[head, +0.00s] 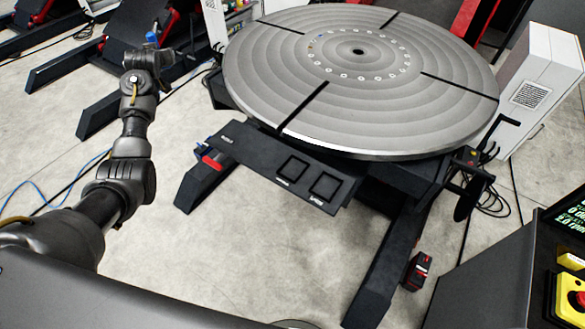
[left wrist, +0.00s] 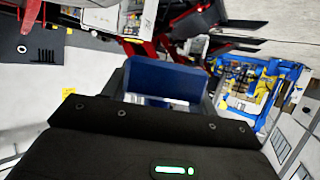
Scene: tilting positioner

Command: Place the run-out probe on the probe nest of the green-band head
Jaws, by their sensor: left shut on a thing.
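My left gripper (head: 160,54) is at the upper left of the head view, raised beside the nearest positioner. It is shut on a blue block (head: 152,38), which I take to be the run-out probe, though its shape is mostly hidden there. In the left wrist view the blue block (left wrist: 160,80) sits between the jaws, apart from any surface. A tilting positioner with a large round grey table (head: 250,75) stands right of my gripper. No green band or clear probe nest shows on it. My right gripper is not in view.
A dark shelf with two square recesses (head: 255,160) juts from the positioner's front. A red-and-blue item (head: 212,161) is at its left end. Black legs (head: 385,265) spread over the floor. A console with a red button (head: 575,297) stands lower right. More machines are upper left.

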